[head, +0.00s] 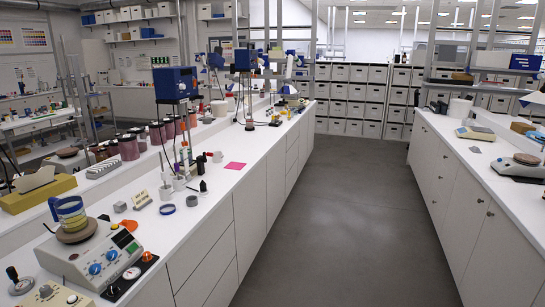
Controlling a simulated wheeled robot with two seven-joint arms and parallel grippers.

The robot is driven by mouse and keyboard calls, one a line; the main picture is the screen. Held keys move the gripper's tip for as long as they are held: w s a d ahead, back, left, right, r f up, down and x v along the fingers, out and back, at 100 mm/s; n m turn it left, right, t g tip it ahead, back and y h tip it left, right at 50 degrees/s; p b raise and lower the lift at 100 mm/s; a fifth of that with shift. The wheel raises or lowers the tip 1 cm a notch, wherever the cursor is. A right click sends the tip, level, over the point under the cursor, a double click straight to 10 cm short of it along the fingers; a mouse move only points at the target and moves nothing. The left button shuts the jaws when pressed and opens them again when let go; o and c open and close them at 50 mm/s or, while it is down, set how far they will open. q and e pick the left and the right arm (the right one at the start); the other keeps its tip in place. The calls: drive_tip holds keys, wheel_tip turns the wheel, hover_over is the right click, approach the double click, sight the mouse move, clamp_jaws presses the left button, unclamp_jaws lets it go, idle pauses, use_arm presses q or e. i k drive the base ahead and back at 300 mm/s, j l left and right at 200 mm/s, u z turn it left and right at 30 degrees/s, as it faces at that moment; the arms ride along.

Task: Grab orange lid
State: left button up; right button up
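A small flat orange object (129,225), which looks like the orange lid, lies on the left white bench (222,182). It is just behind the beige hotplate device (92,258) and near a small grey block. It is too small to make out its shape well. Neither of my grippers is in view.
Several dark and reddish jars (129,147) stand in a row at the back of the left bench. A blue ring (167,209), a grey cup (191,201) and a pink square (235,166) lie nearby. The grey floor aisle (340,220) between benches is clear.

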sight(131, 225)
drive_tip(key=u, duration=0.45)
drive_tip(key=i+l+u, duration=0.15)
drive_tip(key=u, duration=0.25)
drive_tip(key=i+l+u, duration=0.25)
drive_tip(key=u, duration=0.2)
drive_tip(key=i+l+u, duration=0.25)
drive_tip(key=u, duration=0.15)
drive_tip(key=i+l+u, duration=0.15)
drive_tip(key=l+u, duration=0.25)
